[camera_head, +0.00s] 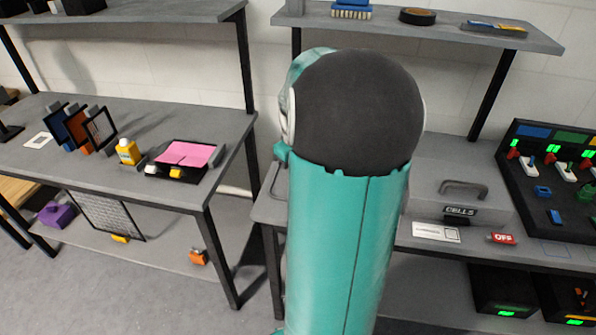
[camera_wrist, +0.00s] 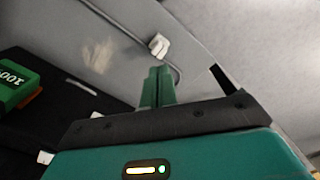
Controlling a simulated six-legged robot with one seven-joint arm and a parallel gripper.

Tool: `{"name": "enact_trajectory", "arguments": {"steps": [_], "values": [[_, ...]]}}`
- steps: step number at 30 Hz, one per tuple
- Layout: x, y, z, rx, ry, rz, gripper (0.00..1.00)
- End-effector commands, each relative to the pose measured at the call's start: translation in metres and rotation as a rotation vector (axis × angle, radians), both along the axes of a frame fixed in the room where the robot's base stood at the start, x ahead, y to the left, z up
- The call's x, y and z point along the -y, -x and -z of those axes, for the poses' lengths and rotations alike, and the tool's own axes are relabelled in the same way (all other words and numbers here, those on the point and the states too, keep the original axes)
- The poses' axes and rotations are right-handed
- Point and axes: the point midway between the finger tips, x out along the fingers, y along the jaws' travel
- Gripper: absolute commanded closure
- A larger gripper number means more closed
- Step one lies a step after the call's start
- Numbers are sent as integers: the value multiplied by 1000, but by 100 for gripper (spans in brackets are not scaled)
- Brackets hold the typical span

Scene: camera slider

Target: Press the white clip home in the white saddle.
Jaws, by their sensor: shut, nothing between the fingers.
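In the wrist view, a small white piece (camera_wrist: 158,45) sits on a grey panel, with a grey cable (camera_wrist: 122,27) running to it and past it. I take this piece to be the white clip at its saddle; I cannot tell the two apart or how deep the clip sits. My gripper (camera_wrist: 158,72) has its green fingers together with nothing between them. The fingertips appear just below the white piece in the picture; I cannot tell if they touch it. In the head view my own arm hides the gripper, and I cannot make out the clip there.
In the wrist view, a green block marked 100 (camera_wrist: 18,80) lies at the left beside a dark area. In the head view, a bench (camera_head: 60,170) with frames and a pink pad stands left. A switch panel (camera_head: 550,180) and a red OFF block (camera_head: 502,239) are right.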

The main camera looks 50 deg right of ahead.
Motion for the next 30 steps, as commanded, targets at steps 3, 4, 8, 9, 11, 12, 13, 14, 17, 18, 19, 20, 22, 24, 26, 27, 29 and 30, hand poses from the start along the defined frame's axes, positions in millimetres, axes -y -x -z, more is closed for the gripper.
{"name": "enact_trajectory", "arguments": {"steps": [3, 4, 8, 9, 11, 12, 13, 14, 17, 18, 19, 20, 22, 24, 26, 27, 29, 30], "values": [[2, -1, 1, -1, -12, -11, 100], [2, -1, 2, -1, -13, -12, 100], [2, -1, 7, -3, -15, -10, 100], [2, -1, 11, -3, -15, -9, 100], [2, -1, 17, -2, -16, -8, 100], [2, -2, 22, -2, -16, -7, 100], [2, -1, 25, -3, -16, -7, 100], [2, -2, 29, -2, -16, -7, 100], [1, -2, 42, -3, -16, -8, 100], [1, -2, 46, -3, -15, -8, 100], [1, -2, 49, -3, -15, -8, 100], [2, -2, 51, -3, -15, -9, 100], [2, -2, 56, -2, -14, -9, 100], [2, -2, 59, -2, -14, -9, 100], [2, -2, 61, -2, -13, -10, 100], [2, -1, 61, -1, -13, -10, 100], [2, -1, 61, -1, -13, -10, 100], [2, -1, 61, -1, -13, -10, 100]]}}
